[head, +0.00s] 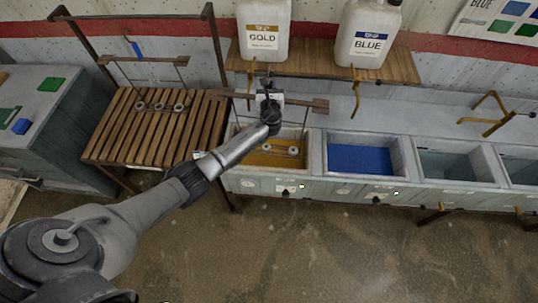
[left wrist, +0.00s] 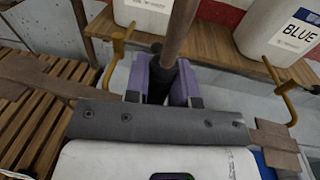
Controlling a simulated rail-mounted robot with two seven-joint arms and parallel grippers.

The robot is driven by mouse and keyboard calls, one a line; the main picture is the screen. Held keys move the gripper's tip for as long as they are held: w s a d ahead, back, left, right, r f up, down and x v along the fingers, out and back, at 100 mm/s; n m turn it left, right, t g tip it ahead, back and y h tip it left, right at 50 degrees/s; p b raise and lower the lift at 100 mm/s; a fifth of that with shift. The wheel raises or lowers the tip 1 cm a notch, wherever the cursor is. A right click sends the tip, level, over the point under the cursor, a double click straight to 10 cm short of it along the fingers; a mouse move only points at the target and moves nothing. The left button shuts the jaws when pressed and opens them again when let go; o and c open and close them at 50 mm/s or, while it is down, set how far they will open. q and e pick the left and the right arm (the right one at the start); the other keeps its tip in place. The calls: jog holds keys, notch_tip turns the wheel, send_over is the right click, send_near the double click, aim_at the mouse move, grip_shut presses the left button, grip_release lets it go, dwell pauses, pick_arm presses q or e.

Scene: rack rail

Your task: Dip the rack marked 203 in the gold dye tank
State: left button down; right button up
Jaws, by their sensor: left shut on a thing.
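My left gripper (head: 268,103) is shut on the dark upright handle (left wrist: 180,35) of a rack; its purple pads press the handle from both sides in the left wrist view (left wrist: 163,82). The rack's brown crossbar (head: 305,102) spans over the gold dye tank (head: 258,172), at the left end of the tank row. The rack's lower part with pale rings (head: 292,150) shows within the tank opening, over the gold dye (head: 255,159). I cannot tell whether it touches the dye. My arm hides part of the rack and tank. I cannot read the rack's number. My right gripper is not in view.
A second rack (head: 147,58) stands on the slatted bench (head: 118,128) at left. A blue tank (head: 360,136) and greyish tanks (head: 455,150) continue to the right. GOLD (head: 263,22) and BLUE (head: 367,25) jugs stand on a shelf behind, with brass taps (head: 356,92) below.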

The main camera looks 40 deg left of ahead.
pick_arm(q)
jog(key=shift+w+r+n+g+y, duration=0.1)
jog(key=shift+r+n+g+y, duration=0.05)
jog(key=shift+n+g+y, duration=0.35)
notch_tip(320, 180, down, 17)
jog(key=b, duration=1.5)
dwell(1.4)
dwell(0.7)
dwell(0.6)
